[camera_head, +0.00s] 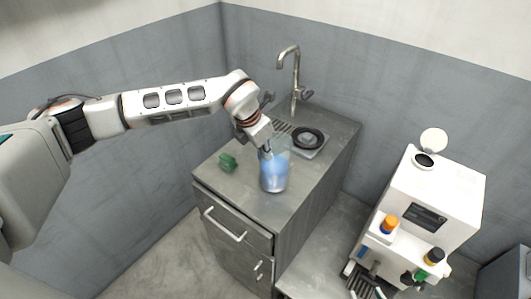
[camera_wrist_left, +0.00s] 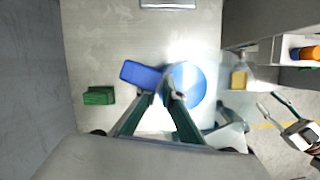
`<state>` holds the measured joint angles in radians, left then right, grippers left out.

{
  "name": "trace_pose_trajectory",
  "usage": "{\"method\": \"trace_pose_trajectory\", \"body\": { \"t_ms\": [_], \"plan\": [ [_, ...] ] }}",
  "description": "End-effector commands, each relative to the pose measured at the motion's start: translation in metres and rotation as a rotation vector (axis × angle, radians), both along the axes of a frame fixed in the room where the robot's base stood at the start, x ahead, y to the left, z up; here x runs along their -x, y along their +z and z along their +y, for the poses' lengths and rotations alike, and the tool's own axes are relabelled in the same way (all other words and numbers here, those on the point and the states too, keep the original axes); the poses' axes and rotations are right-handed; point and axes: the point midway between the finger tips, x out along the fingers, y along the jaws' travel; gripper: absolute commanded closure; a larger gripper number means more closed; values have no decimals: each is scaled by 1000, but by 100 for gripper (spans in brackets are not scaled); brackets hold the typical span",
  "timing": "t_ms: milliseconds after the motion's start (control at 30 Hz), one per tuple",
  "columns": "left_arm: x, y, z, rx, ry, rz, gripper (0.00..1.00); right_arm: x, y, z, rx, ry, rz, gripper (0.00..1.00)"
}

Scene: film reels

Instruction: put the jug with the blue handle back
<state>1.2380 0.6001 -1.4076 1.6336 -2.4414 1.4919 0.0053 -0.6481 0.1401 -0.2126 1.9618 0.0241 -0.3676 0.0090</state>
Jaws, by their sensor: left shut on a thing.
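The jug with the blue handle is a see-through jug (camera_head: 273,177) with blue on it, near the front right edge of the grey counter in the head view. In the left wrist view its round blue part (camera_wrist_left: 187,84) and its blue handle (camera_wrist_left: 137,74) lie just beyond the fingers. My left gripper (camera_head: 267,151) is above the jug, shut on it near the handle; its fingers also show in the left wrist view (camera_wrist_left: 161,97). I cannot tell whether the jug touches the counter.
A green block (camera_head: 228,162) lies on the counter left of the jug. Behind are a tap (camera_head: 294,75) and a dark round dish (camera_head: 308,138) on a plate. A white machine (camera_head: 437,193) with coloured-capped items stands at right. The counter's front left is clear.

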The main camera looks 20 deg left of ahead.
Motion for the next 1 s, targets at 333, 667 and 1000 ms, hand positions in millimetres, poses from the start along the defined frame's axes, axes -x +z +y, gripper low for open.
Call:
{"method": "trace_pose_trajectory", "body": {
  "t_ms": [333, 667, 1000],
  "plan": [
    [-1, -5, -1, 2, -2, -4, 100, 0, 0, 0, 0, 0, 1, 60],
    [0, -8, 0, 1, -2, -2, 77, 1, -2, 0, 1, 0, 2, 60],
    [2, 6, 2, 1, -2, -5, 77, 0, -1, 0, -1, -1, 0, 60]
  ]
}}
